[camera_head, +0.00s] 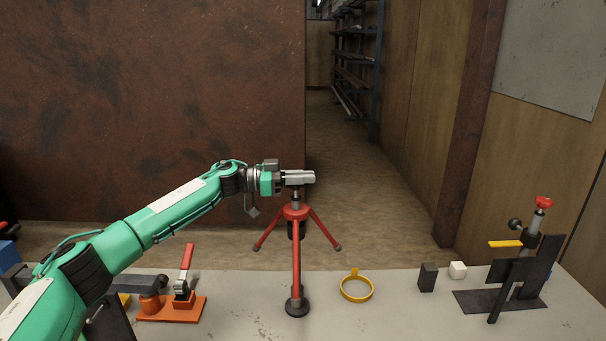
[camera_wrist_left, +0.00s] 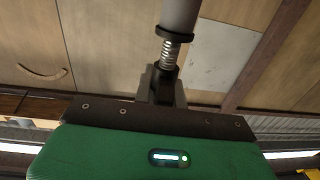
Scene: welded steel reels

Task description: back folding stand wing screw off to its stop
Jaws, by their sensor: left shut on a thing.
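The red folding stand (camera_head: 296,213) stands upright on three spread legs at the middle of the bench's far edge. Its front foot (camera_head: 297,307) rests on the bench. My left gripper (camera_head: 300,178) reaches in level from the left at the top of the stand. Its fingers are closed around the small part at the stand's head, where the wing screw sits; the fingers hide most of it. In the left wrist view a grey post (camera_wrist_left: 180,16) with a coil spring (camera_wrist_left: 169,52) meets the dark fingertips (camera_wrist_left: 163,84). My right gripper is not in view.
A red-handled toggle clamp (camera_head: 184,275) on an orange plate lies left. Right of the stand are a yellow ring (camera_head: 357,289), a black block (camera_head: 428,277), a white block (camera_head: 458,270) and a black fixture (camera_head: 515,275) with a red knob. The bench (camera_head: 400,320) is clear in front.

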